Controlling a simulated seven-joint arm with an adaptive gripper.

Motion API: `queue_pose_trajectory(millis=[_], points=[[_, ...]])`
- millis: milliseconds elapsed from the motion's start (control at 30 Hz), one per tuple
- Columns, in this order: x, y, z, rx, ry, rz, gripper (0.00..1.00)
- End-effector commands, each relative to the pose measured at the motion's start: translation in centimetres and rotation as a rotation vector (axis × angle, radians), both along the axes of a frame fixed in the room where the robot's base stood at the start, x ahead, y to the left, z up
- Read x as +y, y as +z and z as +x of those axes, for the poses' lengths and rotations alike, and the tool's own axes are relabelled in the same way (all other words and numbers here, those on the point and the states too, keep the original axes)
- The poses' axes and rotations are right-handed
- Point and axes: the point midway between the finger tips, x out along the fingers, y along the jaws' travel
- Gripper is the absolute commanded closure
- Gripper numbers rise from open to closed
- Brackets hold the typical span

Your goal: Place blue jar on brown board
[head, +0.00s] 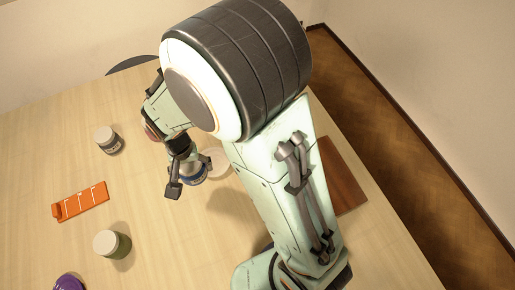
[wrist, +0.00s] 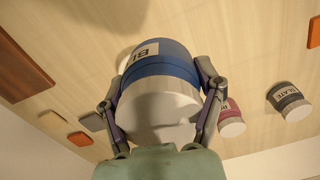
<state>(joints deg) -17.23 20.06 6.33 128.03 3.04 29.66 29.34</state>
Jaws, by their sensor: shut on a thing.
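The blue jar (wrist: 165,62) has a white lid and a pale label reading "BL"; the rest of the label is cut off from sight. My gripper (wrist: 160,105) is shut on it, one finger on each side, in the wrist view. In the head view the blue jar (head: 194,176) shows partly below my gripper (head: 187,172), left of my arm. Whether its base touches the table is hard to tell. The brown board (head: 341,178) lies right of my arm, which hides part of it. It also shows at the left of the wrist view (wrist: 20,72), apart from the jar.
A white round thing (head: 216,161) lies beside the blue jar, partly hidden. A slate jar (head: 108,141), a green jar (head: 113,243), an orange rack (head: 80,202) and a purple thing (head: 68,282) stand to the left. A red jar (wrist: 230,116) and small flat tiles (wrist: 80,138) show in the wrist view.

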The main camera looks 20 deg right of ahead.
Motion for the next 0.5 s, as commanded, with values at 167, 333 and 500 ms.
queue_pose_trajectory(millis=[167, 333, 500], points=[[-7.8, -0.7, 1.0, 0.003, -0.283, -0.001, 0.73], [-16.4, -1.4, -0.3, 0.013, -0.592, 0.000, 0.73], [-23.7, -1.8, -3.6, 0.028, -0.882, 0.003, 0.73]])
